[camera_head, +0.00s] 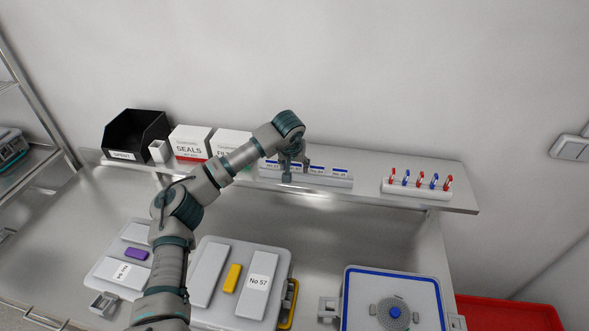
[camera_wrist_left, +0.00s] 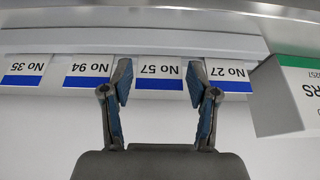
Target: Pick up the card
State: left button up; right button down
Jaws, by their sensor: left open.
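White cards with blue top edges stand in a row in a grey holder (camera_head: 325,181) on the shelf. In the left wrist view, which is upside down, they read No 35 (camera_wrist_left: 22,72), No 94 (camera_wrist_left: 88,71), No 57 (camera_wrist_left: 158,72) and No 27 (camera_wrist_left: 226,71). My left gripper (camera_head: 295,172) is at the left part of the holder, over the card row. In the wrist view my left gripper (camera_wrist_left: 158,82) is open, with its fingers on either side of the No 57 card; contact cannot be told. My right gripper is out of view.
On the shelf (camera_head: 366,167) stand a black bin (camera_head: 136,134), a SEALS box (camera_head: 189,143), another white box (camera_head: 229,142) and a rack of red and blue items (camera_head: 417,187). Below are a case labelled No 57 (camera_head: 258,284), another case (camera_head: 121,272) and a blue-edged unit (camera_head: 393,300).

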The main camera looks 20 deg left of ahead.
pick_arm(q)
jog(key=shift+s+r, duration=0.1)
jog(key=c, duration=0.5)
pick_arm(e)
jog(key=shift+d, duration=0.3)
pick_arm(q)
jog(key=shift+r, duration=0.1)
